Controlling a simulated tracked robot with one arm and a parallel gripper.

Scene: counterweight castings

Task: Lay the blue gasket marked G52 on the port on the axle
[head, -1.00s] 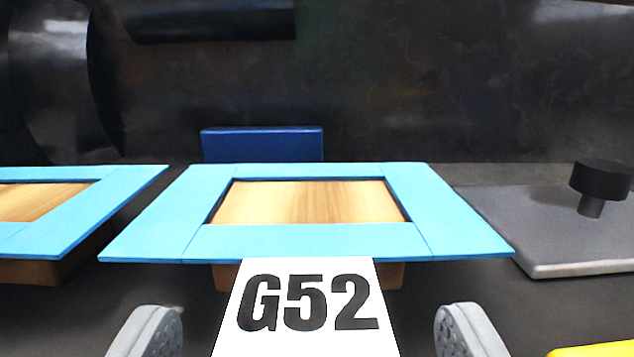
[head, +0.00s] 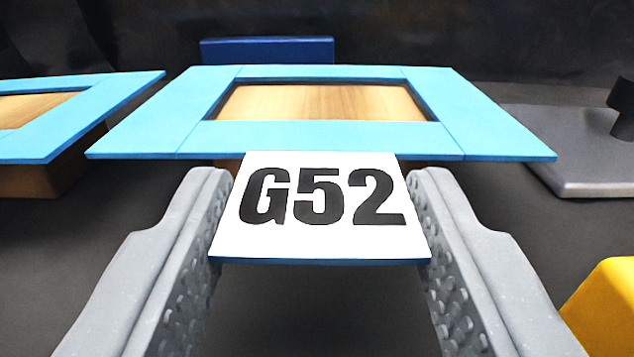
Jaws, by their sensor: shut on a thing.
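The blue gasket marked G52 (head: 320,137) is a light-blue square frame with a white tab (head: 318,242) towards me. It lies flat over a wooden block (head: 320,102), which shows through its opening. My gripper (head: 318,200) is shut on the white tab, one grey finger along each side of it. The tab's near edge reaches back between the fingers. I cannot make out the port or the axle for certain in this view.
A second light-blue frame (head: 85,118) lies on a wooden block at the left. A dark blue block (head: 267,50) stands behind. A grey plate with a black knob (head: 570,150) is at the right. A yellow object (head: 603,305) is at the lower right.

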